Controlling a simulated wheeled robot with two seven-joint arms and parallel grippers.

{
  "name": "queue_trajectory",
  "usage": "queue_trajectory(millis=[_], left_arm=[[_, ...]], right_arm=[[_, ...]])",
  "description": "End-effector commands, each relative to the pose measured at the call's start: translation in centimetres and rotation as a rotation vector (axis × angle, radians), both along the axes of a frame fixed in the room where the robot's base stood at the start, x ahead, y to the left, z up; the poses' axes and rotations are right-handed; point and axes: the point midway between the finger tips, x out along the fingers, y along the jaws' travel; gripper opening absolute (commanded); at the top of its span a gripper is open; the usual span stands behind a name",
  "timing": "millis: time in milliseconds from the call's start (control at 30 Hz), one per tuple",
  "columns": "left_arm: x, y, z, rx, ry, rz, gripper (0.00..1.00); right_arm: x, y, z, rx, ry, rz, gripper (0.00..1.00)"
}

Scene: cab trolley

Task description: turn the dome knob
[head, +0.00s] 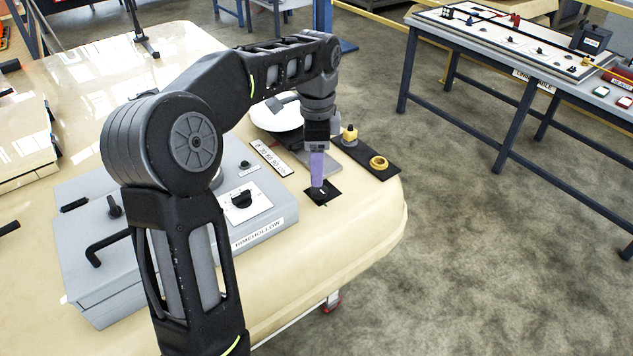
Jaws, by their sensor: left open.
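My left arm reaches over the cream trolley top (365,210), and my left gripper (317,184) points straight down with its lavender fingers. It is open. The fingertips are right over or at a small black square plate (327,198); whether they touch anything is too small to tell. Any knob on that plate is mostly hidden by the fingers, so I cannot make out a dome shape. A black rotary knob (241,200) sits on a white plate on the grey box (215,235), left of the gripper. My right gripper does not show.
A black strip (366,156) with a yellow-topped post (349,134) and a yellow ring (379,163) lies behind and right of the gripper. A white round dish (270,118) is behind it. A black bent handle (97,250) juts from the box. Another workbench (480,65) stands far right.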

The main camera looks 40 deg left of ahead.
Motion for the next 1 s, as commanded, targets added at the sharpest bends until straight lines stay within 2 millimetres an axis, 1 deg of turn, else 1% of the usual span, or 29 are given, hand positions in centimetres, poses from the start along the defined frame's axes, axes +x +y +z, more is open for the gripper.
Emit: queue_trajectory(millis=[200, 300, 400, 533, 733, 1000], left_arm=[[-0.1, 0.0, -3.4, -0.001, 0.003, 0.001, 0.57], [-0.1, 0.0, -4.8, 0.000, 0.002, 0.000, 0.57], [-0.1, 0.0, -5.7, -0.001, 0.001, 0.000, 0.57], [0.0, 0.0, -6.0, 0.000, 0.000, 0.000, 0.57], [0.0, 0.0, -6.0, -0.001, -0.001, 0.000, 0.56], [0.0, 0.0, -6.0, -0.001, -0.001, 0.000, 0.34]], right_arm=[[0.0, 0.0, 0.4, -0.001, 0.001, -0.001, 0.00], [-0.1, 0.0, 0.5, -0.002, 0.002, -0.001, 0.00], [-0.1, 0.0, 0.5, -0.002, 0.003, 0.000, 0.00], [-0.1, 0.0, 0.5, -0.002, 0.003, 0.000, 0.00], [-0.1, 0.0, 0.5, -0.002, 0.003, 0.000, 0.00], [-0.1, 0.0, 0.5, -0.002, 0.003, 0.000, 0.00]])
